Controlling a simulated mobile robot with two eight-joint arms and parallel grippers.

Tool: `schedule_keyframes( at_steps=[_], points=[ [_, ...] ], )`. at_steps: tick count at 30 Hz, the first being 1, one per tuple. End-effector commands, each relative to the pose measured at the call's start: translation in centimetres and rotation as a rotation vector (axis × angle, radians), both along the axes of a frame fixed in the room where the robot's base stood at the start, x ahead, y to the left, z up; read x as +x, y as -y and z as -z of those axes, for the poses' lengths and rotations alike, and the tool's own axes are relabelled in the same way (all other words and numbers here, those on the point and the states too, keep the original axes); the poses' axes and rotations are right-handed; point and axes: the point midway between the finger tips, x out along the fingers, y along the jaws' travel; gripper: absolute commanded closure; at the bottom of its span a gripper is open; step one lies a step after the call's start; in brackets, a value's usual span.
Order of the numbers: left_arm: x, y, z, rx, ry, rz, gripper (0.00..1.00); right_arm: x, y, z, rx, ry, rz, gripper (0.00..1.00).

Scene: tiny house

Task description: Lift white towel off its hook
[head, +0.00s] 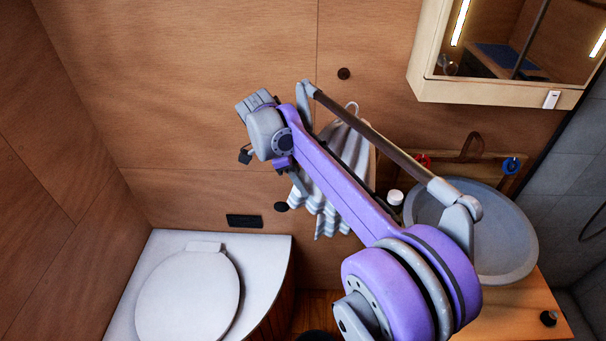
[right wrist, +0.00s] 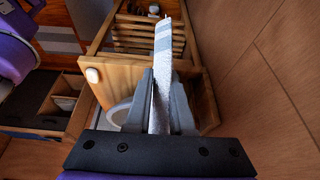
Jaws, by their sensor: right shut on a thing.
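The white towel (head: 354,146) with grey stripes hangs in folds near the wood wall in the head view, partly hidden behind my right forearm. A pale loop (head: 352,107) shows at its top; I cannot tell whether it rests on a hook. In the right wrist view the towel (right wrist: 163,45) appears as a narrow striped strip between the grey fingers of my right gripper (right wrist: 161,98), which is shut on it. In the head view the right fingertips are hidden or too unclear to make out. My left gripper is not in view.
Dark round knobs (head: 344,73) sit on the wall. A mirror cabinet (head: 490,92) is at upper right, above a grey basin (head: 503,240). A white toilet (head: 188,297) stands at lower left. The wall left of my arm is clear.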

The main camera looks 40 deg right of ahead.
Motion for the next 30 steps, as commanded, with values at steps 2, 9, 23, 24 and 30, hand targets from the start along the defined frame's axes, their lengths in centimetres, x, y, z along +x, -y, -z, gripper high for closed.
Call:
schedule_keyframes(
  at_steps=[2,9,23,24,30],
  points=[
    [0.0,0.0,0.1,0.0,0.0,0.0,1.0,-0.4,-0.3,0.0,0.0,0.0,-0.001,1.0],
    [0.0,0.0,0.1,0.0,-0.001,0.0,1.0,-0.6,-0.5,0.0,0.0,0.0,0.0,1.0],
    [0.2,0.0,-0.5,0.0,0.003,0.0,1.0,-0.7,-0.6,-0.7,-0.001,0.001,0.0,1.0],
    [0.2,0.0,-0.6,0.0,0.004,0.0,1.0,-0.7,-0.6,-0.9,-0.001,0.001,0.0,1.0],
    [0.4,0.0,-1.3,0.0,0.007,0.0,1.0,-0.8,-0.7,-1.7,-0.001,0.001,0.0,1.0]
  ],
)
